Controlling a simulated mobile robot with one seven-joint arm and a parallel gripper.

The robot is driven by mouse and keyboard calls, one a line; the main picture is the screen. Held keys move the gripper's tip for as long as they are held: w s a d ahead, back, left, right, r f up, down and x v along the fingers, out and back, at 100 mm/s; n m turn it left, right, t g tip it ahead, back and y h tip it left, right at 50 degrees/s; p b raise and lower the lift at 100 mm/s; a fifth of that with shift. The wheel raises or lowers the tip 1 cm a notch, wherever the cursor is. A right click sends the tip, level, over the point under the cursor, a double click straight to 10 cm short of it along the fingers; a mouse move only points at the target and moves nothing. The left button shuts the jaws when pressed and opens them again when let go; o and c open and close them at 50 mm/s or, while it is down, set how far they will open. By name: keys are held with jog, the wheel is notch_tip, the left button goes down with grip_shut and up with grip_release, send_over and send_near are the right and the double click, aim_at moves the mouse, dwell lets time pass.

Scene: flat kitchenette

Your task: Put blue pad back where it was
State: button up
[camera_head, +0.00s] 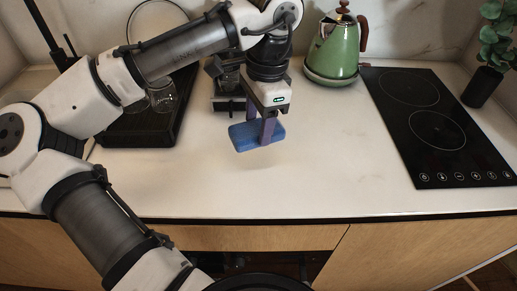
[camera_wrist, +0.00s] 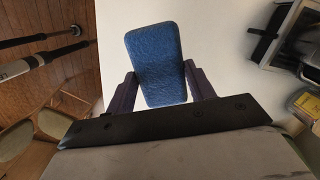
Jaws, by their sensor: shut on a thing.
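The blue pad (camera_head: 243,136) is a small rounded block held between the fingers of my gripper (camera_head: 268,127), above the white counter. A soft shadow lies on the counter below it, so it looks raised off the surface. In the wrist view the pad (camera_wrist: 156,62) sits between the two dark purple fingers of my gripper (camera_wrist: 160,92), with its far end sticking out past them. The gripper is shut on the pad's sides.
A green kettle (camera_head: 337,50) stands behind to the right, and a black cooktop (camera_head: 438,125) lies at the right. A black tray (camera_head: 140,125) with glassware is at the left. A dark caddy (camera_head: 228,100) stands behind my gripper. The front middle counter (camera_head: 310,170) is clear.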

notch_tip(320, 180, down, 9)
jog(key=shift+r, duration=0.1)
dwell(0.3)
jog(key=o, duration=0.9)
jog(key=r, duration=0.4)
jog(key=d+r, duration=0.1)
jog(key=r, duration=0.7)
jog(key=shift+w+d, duration=0.15)
jog(key=shift+w, duration=0.15)
